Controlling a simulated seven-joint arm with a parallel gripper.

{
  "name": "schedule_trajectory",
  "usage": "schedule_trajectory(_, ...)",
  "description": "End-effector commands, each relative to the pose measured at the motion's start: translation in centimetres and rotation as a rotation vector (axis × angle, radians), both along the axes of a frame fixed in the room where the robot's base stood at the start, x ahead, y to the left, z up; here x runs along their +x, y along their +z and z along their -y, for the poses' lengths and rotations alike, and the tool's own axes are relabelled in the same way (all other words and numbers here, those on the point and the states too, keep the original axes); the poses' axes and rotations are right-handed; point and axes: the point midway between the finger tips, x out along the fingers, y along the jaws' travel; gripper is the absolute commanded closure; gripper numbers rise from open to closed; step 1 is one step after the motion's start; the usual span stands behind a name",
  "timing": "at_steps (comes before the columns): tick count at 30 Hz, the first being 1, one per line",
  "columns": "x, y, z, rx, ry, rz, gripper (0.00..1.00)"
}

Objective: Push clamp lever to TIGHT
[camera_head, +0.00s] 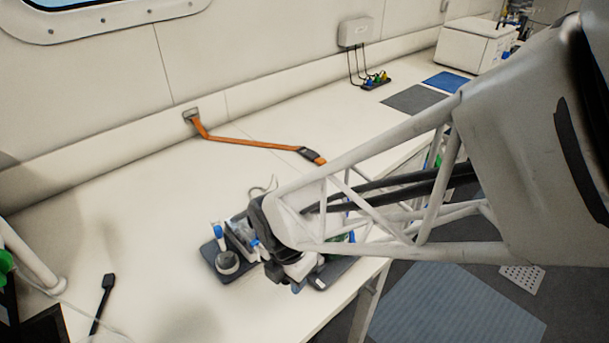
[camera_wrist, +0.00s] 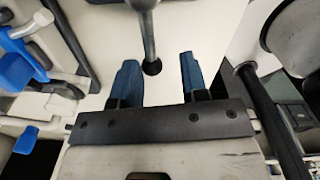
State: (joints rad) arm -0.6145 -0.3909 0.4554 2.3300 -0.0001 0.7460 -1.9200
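In the wrist view, my gripper (camera_wrist: 158,80) has its two blue-tipped fingers apart. A grey rod with a dark rounded end (camera_wrist: 152,67), which looks like the clamp lever, comes down from the top edge and ends between the fingertips. A gap shows on both sides of it, so the fingers are not closed on it; whether they touch it in depth I cannot tell. In the head view, my arm hides the lever and most of my gripper. A device on a dark base (camera_head: 213,262) stands left of the gripper. No TIGHT marking is readable.
Blue and white parts (camera_wrist: 18,70) lie left of the fingers in the wrist view, and a dark rod (camera_wrist: 270,115) is close on the right. An orange strap (camera_head: 245,141) lies at the back of the white bench (camera_head: 150,230).

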Motion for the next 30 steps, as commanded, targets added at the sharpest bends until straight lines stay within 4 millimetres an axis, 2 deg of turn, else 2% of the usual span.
schedule_trajectory(18,0.0,3.4,0.0,0.000,0.000,0.000,0.60)
schedule_trajectory(30,0.0,3.7,0.0,-0.001,0.000,-0.001,0.60)
